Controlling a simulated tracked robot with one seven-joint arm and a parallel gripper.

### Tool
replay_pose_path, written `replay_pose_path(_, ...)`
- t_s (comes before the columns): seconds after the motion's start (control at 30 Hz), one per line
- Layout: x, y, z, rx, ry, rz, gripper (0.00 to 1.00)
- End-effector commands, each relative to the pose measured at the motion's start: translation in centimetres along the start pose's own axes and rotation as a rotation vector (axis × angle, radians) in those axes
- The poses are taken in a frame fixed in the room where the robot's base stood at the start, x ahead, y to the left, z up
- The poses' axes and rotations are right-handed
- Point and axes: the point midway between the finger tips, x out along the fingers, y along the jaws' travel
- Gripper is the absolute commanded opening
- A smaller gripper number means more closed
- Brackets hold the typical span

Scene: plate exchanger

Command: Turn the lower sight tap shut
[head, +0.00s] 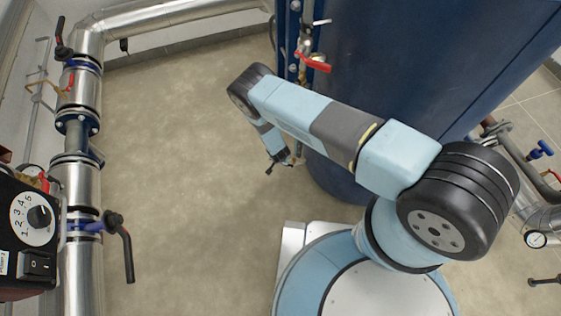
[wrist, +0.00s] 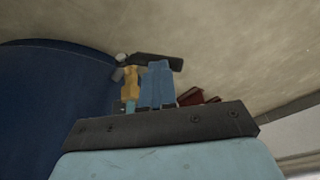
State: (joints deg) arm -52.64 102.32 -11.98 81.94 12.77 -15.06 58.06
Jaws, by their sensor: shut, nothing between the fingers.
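In the wrist view my gripper (wrist: 158,66) is shut and empty, its two blue fingers side by side. A brass fitting (wrist: 130,84), apparently of the lower sight tap, shows just left of the fingers. A dark red part (wrist: 193,97), perhaps its lever, shows to their right, partly hidden behind my gripper's palm. A black bar (wrist: 146,60) crosses by the fingertips; I cannot tell whether they touch. In the head view my gripper (head: 281,160) is low beside the tank, and the lower tap is mostly hidden. The upper sight tap has a red lever (head: 314,63).
The blue tank (head: 420,60) stands right of my gripper and also fills the left of the wrist view (wrist: 45,110). Blue gauge bars (head: 281,35) run down its side. Open floor (head: 180,160) lies to the left. Metal pipes (head: 80,185) and a control box (head: 25,245) line the left side.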

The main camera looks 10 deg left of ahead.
Motion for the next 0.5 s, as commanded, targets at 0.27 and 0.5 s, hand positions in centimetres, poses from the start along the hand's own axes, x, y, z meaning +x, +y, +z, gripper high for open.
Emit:
replay_pose_path(0.27, 1.4, -1.4, 0.0, 0.008, 0.002, -0.003, 0.0)
replay_pose_path(0.5, 2.4, -2.0, 0.2, 0.009, 0.002, -0.002, 0.0)
